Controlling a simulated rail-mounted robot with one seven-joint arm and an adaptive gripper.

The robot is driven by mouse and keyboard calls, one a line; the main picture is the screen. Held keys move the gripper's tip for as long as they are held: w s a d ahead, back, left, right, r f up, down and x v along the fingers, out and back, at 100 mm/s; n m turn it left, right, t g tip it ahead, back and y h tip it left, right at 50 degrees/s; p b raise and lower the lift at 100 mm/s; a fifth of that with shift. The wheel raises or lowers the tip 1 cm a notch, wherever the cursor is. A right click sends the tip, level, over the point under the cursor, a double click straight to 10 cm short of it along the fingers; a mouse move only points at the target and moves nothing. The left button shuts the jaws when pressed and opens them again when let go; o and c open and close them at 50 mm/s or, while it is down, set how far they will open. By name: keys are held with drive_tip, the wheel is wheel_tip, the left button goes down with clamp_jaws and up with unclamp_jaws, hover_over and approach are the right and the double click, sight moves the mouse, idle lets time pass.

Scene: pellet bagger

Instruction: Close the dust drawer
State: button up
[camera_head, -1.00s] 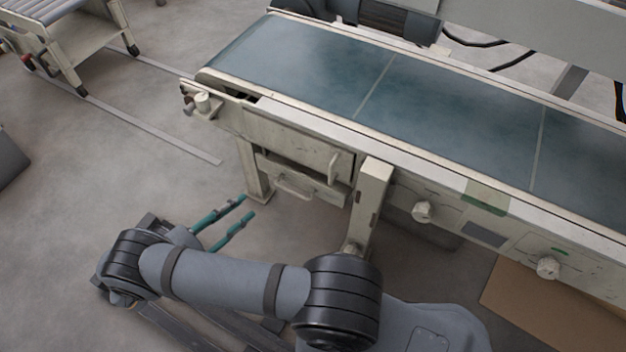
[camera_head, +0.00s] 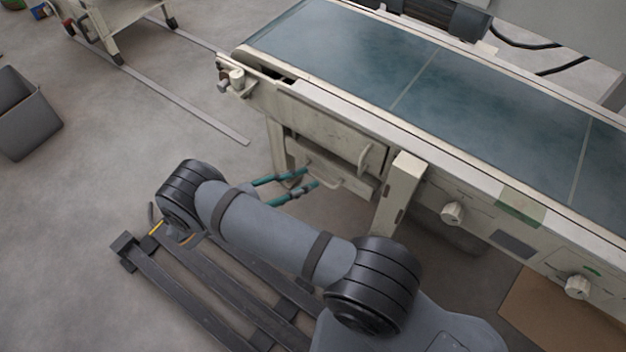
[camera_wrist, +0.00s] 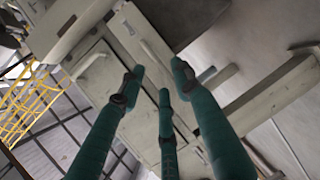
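The dust drawer (camera_head: 356,186) is a shallow cream drawer with a bar handle (camera_head: 326,180), low under the conveyor and below a larger panel. What looks like its narrow front (camera_wrist: 128,32) also shows in the wrist view, with the handle (camera_wrist: 152,50) along it. My gripper (camera_head: 310,177) has teal fingers and is in front of the drawer, near the left end of its handle. In the wrist view my gripper (camera_wrist: 158,76) has its fingers spread with nothing between them. I cannot tell whether a fingertip touches the drawer, or how far it stands out.
The panel (camera_head: 325,135) above has an upright handle (camera_head: 366,159). A cream post (camera_head: 399,190) stands just right of the drawer, and a leg (camera_head: 277,150) to its left. The conveyor (camera_head: 345,50) overhangs. A grey bin (camera_head: 25,115) stands far left. Floor left of the drawer is clear.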

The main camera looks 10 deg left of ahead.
sight(317, 178)
drive_tip(key=shift+b+x, duration=0.3)
drive_tip(key=shift+x, duration=1.4)
drive_tip(key=shift+c, duration=0.6)
clamp_jaws()
